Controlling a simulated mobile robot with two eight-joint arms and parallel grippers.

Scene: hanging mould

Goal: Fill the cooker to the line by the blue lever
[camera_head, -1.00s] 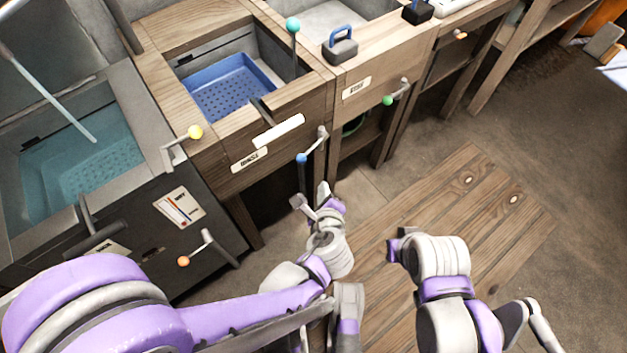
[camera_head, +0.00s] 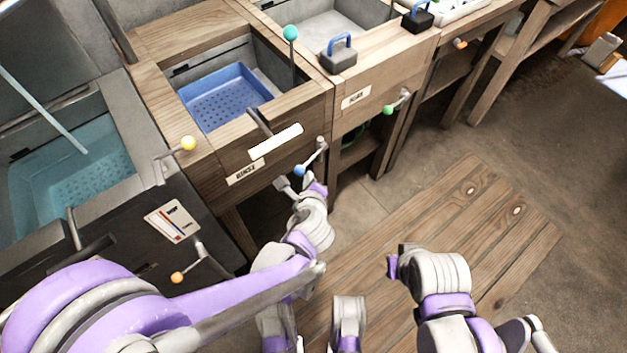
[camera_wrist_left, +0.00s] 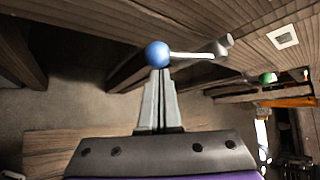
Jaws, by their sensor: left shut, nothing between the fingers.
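The blue lever (camera_head: 299,170) is mounted at the right front of the wooden sink stand. Its ball hangs lower left of its pivot. My left gripper (camera_head: 303,187) is just below that ball. In the left wrist view its fingers (camera_wrist_left: 160,74) are together, with tips at the underside of the blue ball (camera_wrist_left: 157,54); they do not grip it. A dark vat (camera_head: 190,245) at the left, probably the cooker, holds bluish water (camera_head: 80,175); I cannot make out a fill line. My right arm is at the lower right; its gripper's fingers cannot be made out.
A rinse sink (camera_head: 205,130) holds a blue perforated basket (camera_head: 225,100). Yellow (camera_head: 188,143), orange (camera_head: 177,277), green (camera_head: 388,110) and teal (camera_head: 290,33) knobs stand nearby. A wooden floor platform (camera_head: 450,240) lies open at the right.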

